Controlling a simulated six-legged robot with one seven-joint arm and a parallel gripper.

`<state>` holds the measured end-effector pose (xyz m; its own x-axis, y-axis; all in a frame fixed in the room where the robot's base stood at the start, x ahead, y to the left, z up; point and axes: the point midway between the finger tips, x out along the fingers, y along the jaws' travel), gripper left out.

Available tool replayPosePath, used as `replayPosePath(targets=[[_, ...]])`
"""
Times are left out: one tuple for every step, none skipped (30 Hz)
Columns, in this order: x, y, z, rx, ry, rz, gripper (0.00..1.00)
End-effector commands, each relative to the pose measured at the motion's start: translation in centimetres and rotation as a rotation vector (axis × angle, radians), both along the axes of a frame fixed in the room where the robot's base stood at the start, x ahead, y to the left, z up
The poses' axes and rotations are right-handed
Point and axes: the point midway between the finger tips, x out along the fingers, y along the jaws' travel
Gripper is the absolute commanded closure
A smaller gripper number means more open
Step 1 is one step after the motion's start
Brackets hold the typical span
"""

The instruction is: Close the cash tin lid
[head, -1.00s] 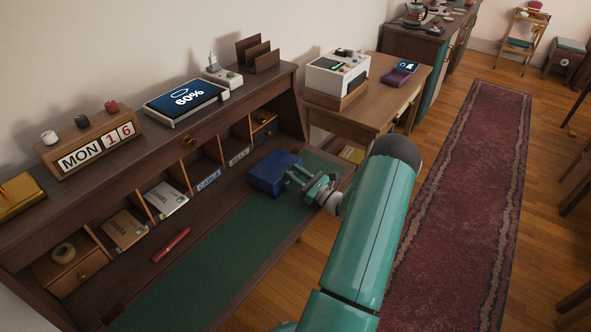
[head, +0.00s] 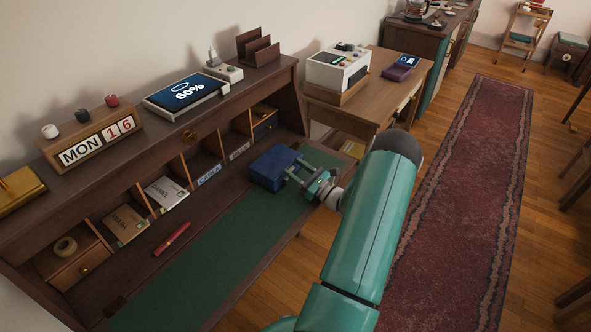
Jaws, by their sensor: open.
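The cash tin (head: 268,170) is a dark blue box on the right part of the desk's green writing surface, below the pigeonholes. I cannot tell from this view how far its lid stands open. My gripper (head: 294,172) is at the tin's right side, with its two pale fingers apart and pointing left toward the tin. The fingertips overlap the tin's right edge in the picture; I cannot tell whether they touch it. Nothing shows between the fingers.
A red pen (head: 172,239) lies on the desk (head: 190,270), left of the tin. Envelopes (head: 167,194) stand in the pigeonholes behind. A side table (head: 385,95) with a white machine (head: 338,68) stands beyond. A red runner rug (head: 465,180) covers floor at right.

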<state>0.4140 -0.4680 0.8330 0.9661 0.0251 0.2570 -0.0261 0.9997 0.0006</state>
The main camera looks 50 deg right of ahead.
Motion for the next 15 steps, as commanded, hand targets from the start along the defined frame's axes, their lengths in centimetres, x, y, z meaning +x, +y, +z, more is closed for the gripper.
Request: replayPosePath(targets=[[-0.5, 0.0, -0.2, 0.001, 0.001, -0.002, 0.49], [-0.9, 0.0, -0.3, 0.002, 0.002, -0.001, 0.49], [-1.5, 0.0, -0.3, 0.002, 0.002, -0.003, 0.49], [-2.0, -0.1, -0.3, 0.001, 0.002, -0.003, 0.49], [-2.6, -0.1, -0.3, 0.001, 0.003, -0.003, 0.49], [-3.4, -0.2, -0.3, 0.001, 0.003, -0.004, 0.49], [-4.1, -0.2, -0.3, 0.001, 0.002, -0.005, 0.49], [-4.8, -0.2, -0.3, 0.001, 0.002, -0.004, 0.49], [-5.7, -0.2, -0.3, 0.001, 0.003, -0.004, 0.49], [-6.4, -0.3, -0.2, 0.000, 0.002, -0.005, 0.49], [-7.1, -0.3, -0.2, 0.000, 0.002, -0.004, 0.49], [-7.9, -0.3, -0.3, 0.001, 0.002, -0.004, 0.49], [-8.6, -0.3, -0.3, 0.001, 0.002, -0.005, 0.49], [-9.2, -0.3, -0.3, 0.001, 0.002, -0.004, 0.49], [-9.9, -0.3, -0.3, 0.001, 0.001, -0.003, 0.49]])
